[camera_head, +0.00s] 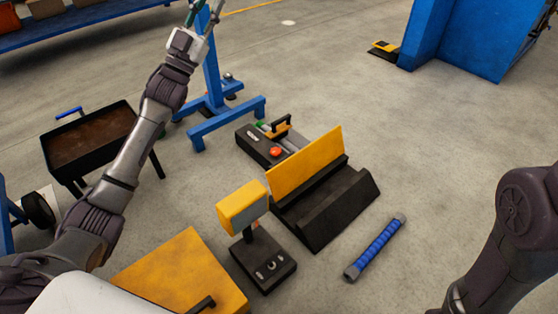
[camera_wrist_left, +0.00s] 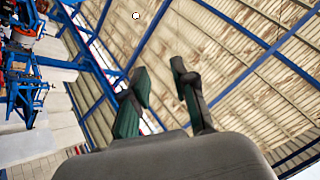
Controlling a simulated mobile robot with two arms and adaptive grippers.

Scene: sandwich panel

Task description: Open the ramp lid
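A yellow panel (camera_head: 305,162) stands tilted up along a black ramp-shaped base (camera_head: 325,205) on the floor; it looks like the ramp lid, though I cannot tell for sure. A flat yellow panel with a black handle (camera_head: 185,275) lies at the bottom, partly cut off. My left gripper (camera_head: 206,18) is raised at the top of the head view, well away from both panels. In the left wrist view its two fingers (camera_wrist_left: 158,78) are apart and empty, pointing toward the roof. Only a link of my right arm shows at the right edge; its gripper is out of frame.
A yellow-headed post (camera_head: 243,207) on a black base (camera_head: 264,264) stands before the ramp. A black box with a red button (camera_head: 275,151) sits behind it. A blue ribbed bar (camera_head: 375,248) lies to the right. A black cart (camera_head: 92,143) stands left.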

